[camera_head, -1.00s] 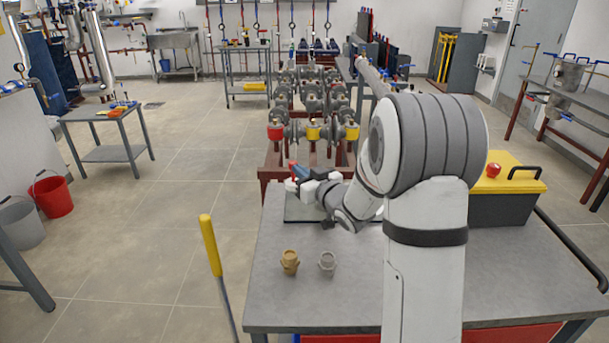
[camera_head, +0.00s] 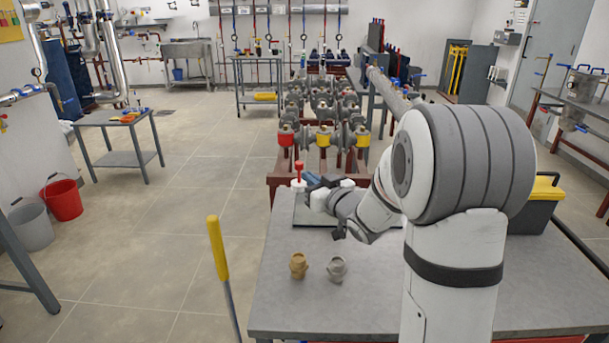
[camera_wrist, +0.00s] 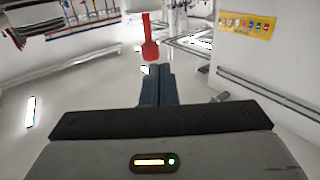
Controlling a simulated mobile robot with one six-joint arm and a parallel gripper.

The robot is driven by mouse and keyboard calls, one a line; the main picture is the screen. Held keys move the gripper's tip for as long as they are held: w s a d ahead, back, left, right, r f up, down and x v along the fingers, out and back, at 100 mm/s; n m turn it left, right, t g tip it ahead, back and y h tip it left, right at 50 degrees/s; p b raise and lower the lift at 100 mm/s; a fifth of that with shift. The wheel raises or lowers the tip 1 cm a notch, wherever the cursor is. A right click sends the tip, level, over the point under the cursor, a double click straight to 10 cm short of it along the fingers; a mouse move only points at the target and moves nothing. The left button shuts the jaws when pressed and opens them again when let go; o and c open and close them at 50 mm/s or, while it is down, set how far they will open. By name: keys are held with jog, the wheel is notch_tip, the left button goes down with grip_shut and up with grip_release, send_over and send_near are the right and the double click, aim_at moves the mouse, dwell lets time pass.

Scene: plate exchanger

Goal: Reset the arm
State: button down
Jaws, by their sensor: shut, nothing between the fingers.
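My arm reaches over the grey workbench (camera_head: 290,225), and my gripper (camera_head: 312,180) is above the dark-edged pad (camera_head: 300,214) at its far side. In the wrist view the dark blue fingers of my gripper (camera_wrist: 157,82) are together with nothing between them. A red piece (camera_wrist: 149,45) shows just beyond the fingertips, apart from them as far as I can tell. In the head view a red-topped piece with a white lower part (camera_head: 299,172) shows just left of the gripper. My arm hides part of the bench.
A brass fitting (camera_head: 298,265) and a grey fitting (camera_head: 337,268) stand on the bench. A yellow-lidded toolbox (camera_head: 546,188) is at right, partly behind my arm. A yellow-handled pole (camera_head: 217,248) stands left of the bench. A valve rack (camera_head: 325,137) stands beyond it.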

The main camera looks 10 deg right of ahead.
jog(key=s+d+r+m+g+h+p, duration=0.2)
jog(key=s+d+g+h+p, duration=0.15)
jog(key=s, duration=0.45)
jog(key=s+d+r+m+g+h+p, duration=0.1)
jog(key=s+d+m+g+h+p, duration=0.15)
jog(key=s+h, duration=0.35)
jog(key=s+a+g+y+p, duration=0.1)
jog(key=s+g, duration=0.3)
jog(key=s, duration=0.6)
jog(key=s+a+r+g+y+p, duration=0.1)
jog(key=s+a+g+p, duration=0.2)
jog(key=s, duration=0.7)
jog(key=shift+s+a+g, duration=0.15)
jog(key=shift+s+g, duration=0.05)
jog(key=shift+g, duration=0.2)
